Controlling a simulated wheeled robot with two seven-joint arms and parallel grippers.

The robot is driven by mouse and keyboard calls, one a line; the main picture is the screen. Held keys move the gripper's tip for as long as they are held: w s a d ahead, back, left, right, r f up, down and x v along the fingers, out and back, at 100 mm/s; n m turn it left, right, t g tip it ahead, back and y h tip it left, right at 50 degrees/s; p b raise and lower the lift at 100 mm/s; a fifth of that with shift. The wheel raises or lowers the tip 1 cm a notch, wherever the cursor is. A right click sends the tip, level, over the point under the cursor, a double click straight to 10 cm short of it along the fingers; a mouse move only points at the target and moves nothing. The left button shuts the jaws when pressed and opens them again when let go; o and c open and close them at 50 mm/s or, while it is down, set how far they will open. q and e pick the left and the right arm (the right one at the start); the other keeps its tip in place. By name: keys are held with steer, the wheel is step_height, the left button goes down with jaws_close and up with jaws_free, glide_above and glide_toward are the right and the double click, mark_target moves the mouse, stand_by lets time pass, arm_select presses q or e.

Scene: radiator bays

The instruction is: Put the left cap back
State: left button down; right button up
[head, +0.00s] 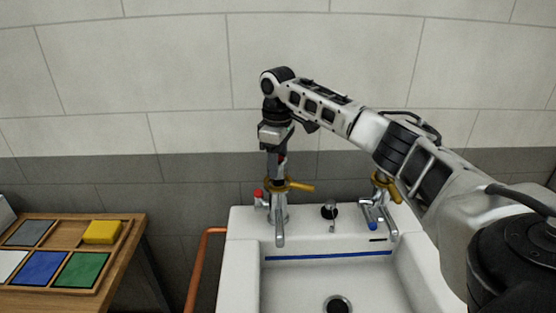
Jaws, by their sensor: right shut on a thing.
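My right gripper (279,175) points straight down over the left tap (279,232) of the white sink. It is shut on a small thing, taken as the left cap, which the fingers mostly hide. A yellow ring with a short handle (299,187) sits at the fingertips on top of the left tap. I cannot tell whether the held cap touches the tap. A red knob (259,194) is beside the left tap. My left gripper is out of view.
The right tap (386,218) has a yellow part (384,183) and a blue knob (373,226). A dark plug knob (329,211) is between the taps. A wooden tray (128,234) with coloured tiles lies at left. An orange pipe (194,270) runs beside the sink (244,275).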

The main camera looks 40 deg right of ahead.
steer(key=shift+f, duration=0.55)
steer(key=o, duration=1)
step_height(320, 180, up, 13)
steer(key=shift+r, duration=0.1)
